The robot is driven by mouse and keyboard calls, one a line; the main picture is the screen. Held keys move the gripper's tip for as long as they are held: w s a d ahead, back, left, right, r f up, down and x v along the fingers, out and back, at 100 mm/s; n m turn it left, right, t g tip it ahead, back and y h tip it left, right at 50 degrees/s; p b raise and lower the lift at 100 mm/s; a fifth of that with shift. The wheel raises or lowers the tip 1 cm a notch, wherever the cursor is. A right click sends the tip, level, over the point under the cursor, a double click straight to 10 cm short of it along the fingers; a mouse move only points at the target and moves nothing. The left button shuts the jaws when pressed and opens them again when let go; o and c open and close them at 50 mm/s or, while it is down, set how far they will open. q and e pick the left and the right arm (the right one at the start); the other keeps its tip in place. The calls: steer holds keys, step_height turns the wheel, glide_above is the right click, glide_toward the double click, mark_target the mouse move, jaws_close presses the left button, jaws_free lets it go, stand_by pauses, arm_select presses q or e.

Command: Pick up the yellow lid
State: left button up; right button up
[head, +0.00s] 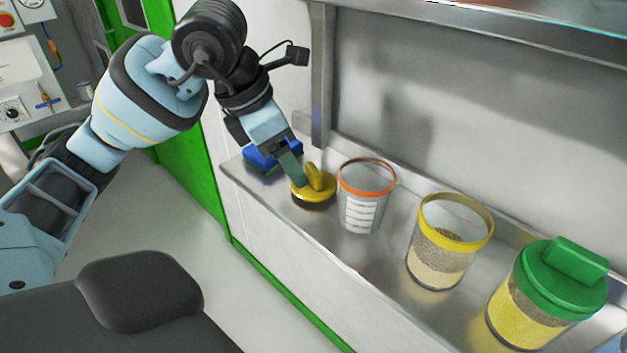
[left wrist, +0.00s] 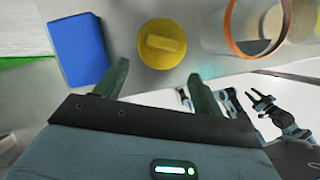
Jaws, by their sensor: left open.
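The yellow lid (head: 313,187) lies on the metal shelf with its raised grip facing up. It stands between a blue object and an orange-rimmed container. My left gripper (head: 295,168) is at the lid in the head view. In the left wrist view the lid (left wrist: 162,44) is whole and lies just beyond the two green fingertips (left wrist: 158,72), which are spread apart with nothing between them. I cannot tell whether a finger touches the lid. My right gripper (left wrist: 264,104) shows small in the left wrist view, off to the right, with its fingers apart.
A blue object (head: 262,158) lies left of the lid. To the right stand an empty orange-rimmed container (head: 362,212), a yellow-rimmed container (head: 437,262) with grainy contents and a green-lidded jar (head: 530,315). The wall (head: 420,130) rises behind the metal shelf (head: 385,280).

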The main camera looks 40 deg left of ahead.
mark_target(314, 169)
arm_select(q)
steer(key=shift+w+d+r, duration=0.1)
steer(key=shift+w+d, duration=0.25)
steer(key=shift+w, duration=0.3)
steer(key=shift+w+d, duration=0.35)
steer(key=shift+w, duration=0.25)
steer(key=x, duration=0.2)
steer(key=shift+w+f, duration=0.1)
steer(key=shift+f, duration=0.15)
steer(key=shift+w+f, duration=0.1)
steer(key=shift+f, duration=0.25)
steer(key=c, duration=1.1)
steer(key=shift+o, duration=0.2)
steer(key=shift+r, duration=0.1)
